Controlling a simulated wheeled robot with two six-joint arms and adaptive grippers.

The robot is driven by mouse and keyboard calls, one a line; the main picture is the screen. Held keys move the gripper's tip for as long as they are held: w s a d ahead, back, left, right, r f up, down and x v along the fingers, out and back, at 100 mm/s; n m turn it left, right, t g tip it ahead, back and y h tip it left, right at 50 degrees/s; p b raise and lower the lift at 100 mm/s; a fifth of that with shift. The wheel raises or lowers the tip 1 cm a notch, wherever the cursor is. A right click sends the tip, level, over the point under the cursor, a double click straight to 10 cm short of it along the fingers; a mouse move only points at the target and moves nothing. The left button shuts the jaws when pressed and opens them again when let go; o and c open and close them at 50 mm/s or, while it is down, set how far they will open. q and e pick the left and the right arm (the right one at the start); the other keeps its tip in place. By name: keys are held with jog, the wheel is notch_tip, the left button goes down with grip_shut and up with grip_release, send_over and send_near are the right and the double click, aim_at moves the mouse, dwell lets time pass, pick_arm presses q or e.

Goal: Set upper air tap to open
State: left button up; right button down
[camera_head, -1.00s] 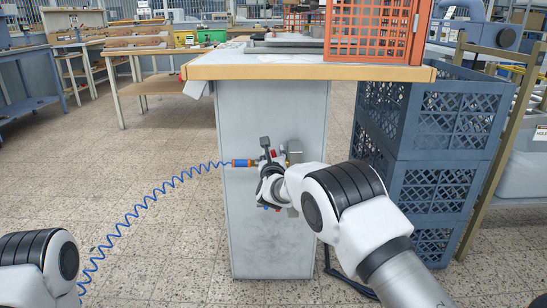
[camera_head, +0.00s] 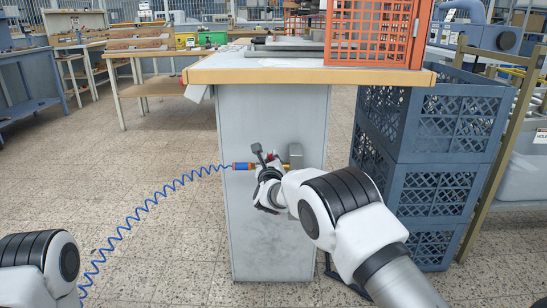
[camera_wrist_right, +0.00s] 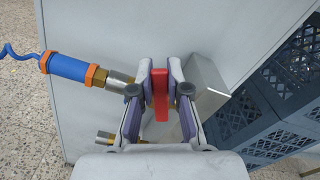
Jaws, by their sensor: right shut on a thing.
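The red tap lever (camera_wrist_right: 159,95) is between the fingers of my right gripper (camera_wrist_right: 160,88) in the right wrist view. The gripper is shut on it. In the head view my right gripper (camera_head: 264,160) is against the grey cabinet side, and the lever is hidden there. A blue hose coupling with orange ends (camera_wrist_right: 68,67) sits left of the fingers, in line with the upper brass fitting (camera_wrist_right: 118,80). A lower brass fitting (camera_wrist_right: 105,137) shows partly below it. The tap bodies are mostly hidden by the fingers. My left gripper is out of view.
A grey metal block (camera_wrist_right: 205,88) sits just right of the fingers. The coiled blue hose (camera_head: 140,205) runs to the lower left. The wooden-edged worktop (camera_head: 300,72) overhangs the cabinet (camera_head: 275,245). Stacked blue crates (camera_head: 437,125) stand to the right.

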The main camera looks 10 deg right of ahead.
jog(key=shift+w+a+f+n+p, duration=0.1)
jog(key=shift+a+f+n+p, duration=0.15)
jog(key=shift+n, duration=0.6)
jog(key=shift+w+a+f+n+p, duration=0.1)
jog(key=shift+a+f+n, duration=0.2)
jog(key=shift+n, duration=0.5)
jog(key=shift+a+f+n+p, duration=0.15)
jog(key=shift+a+n, duration=0.2)
jog(key=shift+n, duration=0.5)
jog(key=c, duration=1.1)
grip_release()
